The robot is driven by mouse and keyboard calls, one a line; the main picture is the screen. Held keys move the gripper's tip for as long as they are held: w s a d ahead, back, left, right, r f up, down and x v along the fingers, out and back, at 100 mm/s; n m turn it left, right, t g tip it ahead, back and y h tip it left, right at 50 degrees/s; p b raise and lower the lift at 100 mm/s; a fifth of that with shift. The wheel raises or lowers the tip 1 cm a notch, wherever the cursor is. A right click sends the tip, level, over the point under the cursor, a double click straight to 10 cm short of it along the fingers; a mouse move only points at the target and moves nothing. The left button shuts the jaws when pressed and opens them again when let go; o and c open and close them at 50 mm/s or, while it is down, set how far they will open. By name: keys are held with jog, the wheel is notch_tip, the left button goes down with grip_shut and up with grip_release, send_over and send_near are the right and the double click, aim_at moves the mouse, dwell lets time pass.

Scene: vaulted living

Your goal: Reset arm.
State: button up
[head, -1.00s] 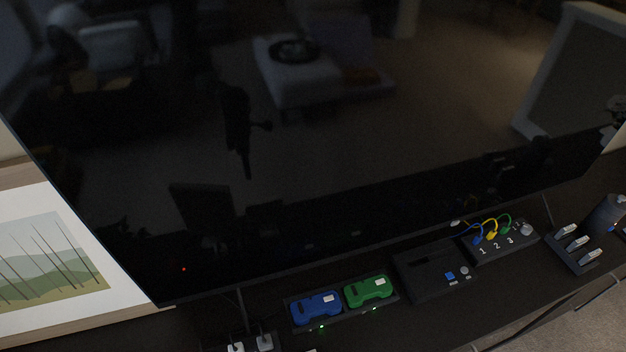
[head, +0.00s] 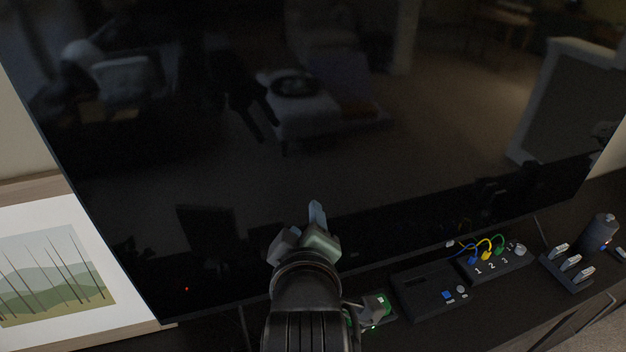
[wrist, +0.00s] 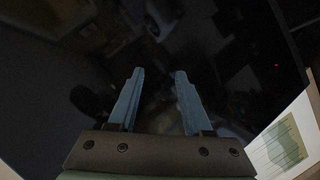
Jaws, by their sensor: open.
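My gripper (head: 317,214) is raised in front of the dark TV screen (head: 200,180), above the black cabinet. In the wrist view my gripper (wrist: 158,100) has its two fingers apart with nothing between them. The dark screen fills most of the background there. I cannot tell how far the fingertips are from the screen. My arm hides the blue controller-like device and most of the green one (head: 378,306) on the cabinet top.
A black box with a blue button (head: 424,290), a panel with numbered coloured cables (head: 495,262), a rack of several sticks (head: 570,268) and a dark cylinder (head: 600,232) stand at right. A framed landscape picture (head: 50,275) leans at left.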

notch_tip(320, 180, up, 14)
jog(key=m+t, duration=0.4)
jog(key=t, duration=0.1)
jog(key=s+r+m+t, duration=0.3)
jog(key=s+r, duration=0.3)
jog(key=r, duration=0.6)
jog(key=s+d+r+m+t, duration=0.1)
jog(key=s+r+m+t, duration=0.3)
jog(key=r, duration=0.8)
jog(key=shift+s+r+t, duration=0.25)
jog(key=shift+s+t, duration=0.7)
jog(key=shift+t, duration=0.05)
